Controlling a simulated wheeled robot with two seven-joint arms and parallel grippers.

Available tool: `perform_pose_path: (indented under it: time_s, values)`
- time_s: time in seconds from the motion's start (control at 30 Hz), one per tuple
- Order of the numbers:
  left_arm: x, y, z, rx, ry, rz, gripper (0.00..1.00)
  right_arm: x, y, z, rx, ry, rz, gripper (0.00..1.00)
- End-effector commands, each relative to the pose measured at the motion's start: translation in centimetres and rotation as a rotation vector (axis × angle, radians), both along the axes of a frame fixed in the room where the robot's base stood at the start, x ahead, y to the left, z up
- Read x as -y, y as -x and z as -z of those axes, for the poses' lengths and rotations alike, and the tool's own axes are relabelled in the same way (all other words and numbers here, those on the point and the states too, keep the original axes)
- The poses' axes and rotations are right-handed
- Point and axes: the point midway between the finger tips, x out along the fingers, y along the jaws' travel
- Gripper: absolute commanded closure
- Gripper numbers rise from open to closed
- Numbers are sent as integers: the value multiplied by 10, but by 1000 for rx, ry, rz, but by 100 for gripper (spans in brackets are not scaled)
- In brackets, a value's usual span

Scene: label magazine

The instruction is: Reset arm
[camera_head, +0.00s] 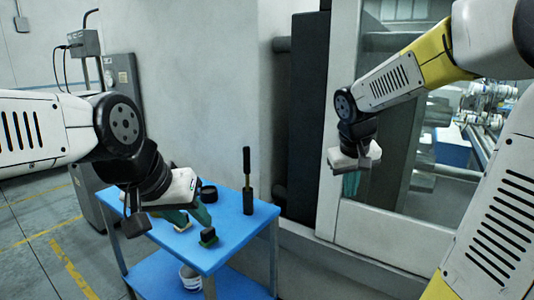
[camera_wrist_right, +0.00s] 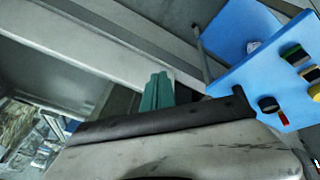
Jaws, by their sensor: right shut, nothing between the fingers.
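My right gripper (camera_head: 351,184) hangs in front of the machine's window frame at the right of the head view, clear of the table. Its teal fingers also show in the right wrist view (camera_wrist_right: 157,92), pressed together with nothing between them. My left gripper (camera_head: 188,217) is over the left part of the blue table (camera_head: 240,232). Its teal fingers are partly hidden behind the wrist, and I cannot tell whether they are open or shut. The table also shows in the right wrist view (camera_wrist_right: 232,82).
On the table stand a tall black tool (camera_head: 247,182), a black round item (camera_head: 208,194) and a small dark green block (camera_head: 208,237). A white bucket (camera_head: 190,277) sits on the lower shelf. The machine with its window (camera_head: 425,150) borders the right side; a grey cabinet (camera_head: 122,88) stands left.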

Motion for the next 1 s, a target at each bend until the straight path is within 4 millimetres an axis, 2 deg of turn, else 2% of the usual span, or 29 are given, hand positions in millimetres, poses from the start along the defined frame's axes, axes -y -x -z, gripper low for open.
perform_pose_path:
  time_s: [0.03,0.2,0.3,0.4,0.6,1.0]
  values:
    - [0,0,0,0,0,0,64,-4,22,-7,20,-63,8,100]
    - [0,0,0,0,0,0,64,-30,89,-22,90,-234,4,100]
    - [0,0,0,0,0,0,64,-45,122,-27,134,-300,3,100]
    - [0,0,0,0,0,0,64,-57,145,-28,169,-340,1,100]
    - [0,0,0,0,0,0,64,-68,166,-27,202,-371,0,100]
    - [0,0,0,0,0,0,64,-69,167,-27,203,-373,0,100]
